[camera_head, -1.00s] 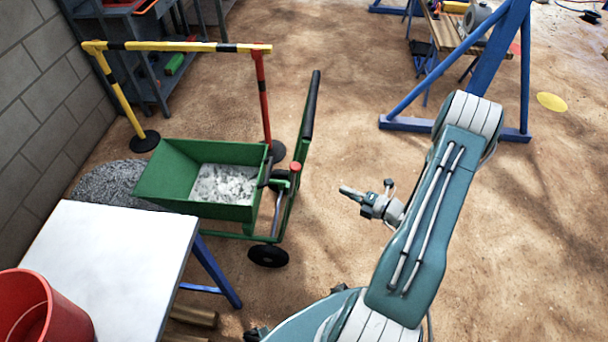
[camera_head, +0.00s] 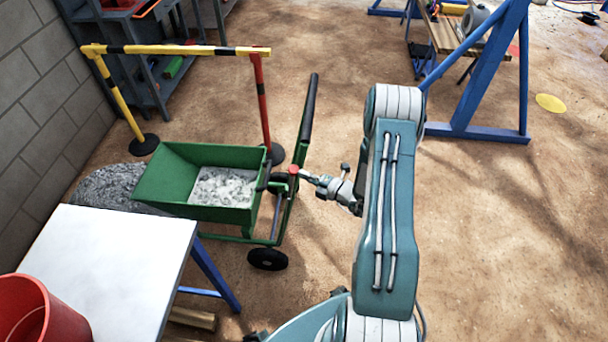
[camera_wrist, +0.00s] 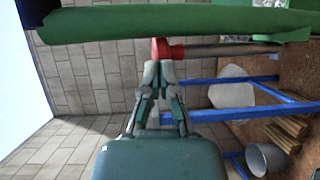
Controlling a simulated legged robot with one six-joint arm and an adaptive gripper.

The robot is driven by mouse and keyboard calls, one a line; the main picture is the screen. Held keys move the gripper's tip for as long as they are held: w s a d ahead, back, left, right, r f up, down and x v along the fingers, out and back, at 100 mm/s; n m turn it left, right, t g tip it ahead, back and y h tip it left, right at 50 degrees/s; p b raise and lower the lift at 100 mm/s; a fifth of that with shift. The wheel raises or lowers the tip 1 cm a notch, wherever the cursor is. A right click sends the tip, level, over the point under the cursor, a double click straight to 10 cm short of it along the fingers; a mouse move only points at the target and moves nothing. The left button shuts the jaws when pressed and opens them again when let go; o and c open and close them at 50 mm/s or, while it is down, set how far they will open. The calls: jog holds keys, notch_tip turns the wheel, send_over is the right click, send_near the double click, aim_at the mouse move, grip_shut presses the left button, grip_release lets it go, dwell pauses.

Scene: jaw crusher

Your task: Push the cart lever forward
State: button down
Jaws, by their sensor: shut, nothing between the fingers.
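The green cart (camera_head: 178,178) holds grey rubble in its tray and stands left of my arm. Its lever has a red knob (camera_head: 294,170) on the cart's right side, beside the long bar with a black grip (camera_head: 308,108). My gripper (camera_head: 304,175) is shut, with its tips at the red knob. In the wrist view my gripper (camera_wrist: 156,66) points at the red knob (camera_wrist: 160,50), with a dark grey rod (camera_wrist: 215,49) running right from it. The tips look to be at or against the knob; I cannot tell if they touch.
A yellow and black barrier (camera_head: 175,50) stands behind the cart. A white-topped table (camera_head: 110,255) with a red bucket (camera_head: 38,312) is at the front left. A blue frame (camera_head: 490,80) stands at the back right. The ground right of my arm is clear.

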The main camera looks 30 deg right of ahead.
jog(key=shift+w+a+r+g, duration=0.25)
jog(key=shift+w+a+g, duration=0.1)
jog(key=shift+a, duration=0.25)
jog(key=w+a+n+g+h, duration=0.1)
jog(key=w+a+g+h, duration=0.1)
jog(key=w+a, duration=0.2)
jog(key=shift+a+r+n, duration=0.15)
jog(key=shift+a+n, duration=0.15)
jog(key=shift+a, duration=0.55)
jog(key=shift+g, duration=0.25)
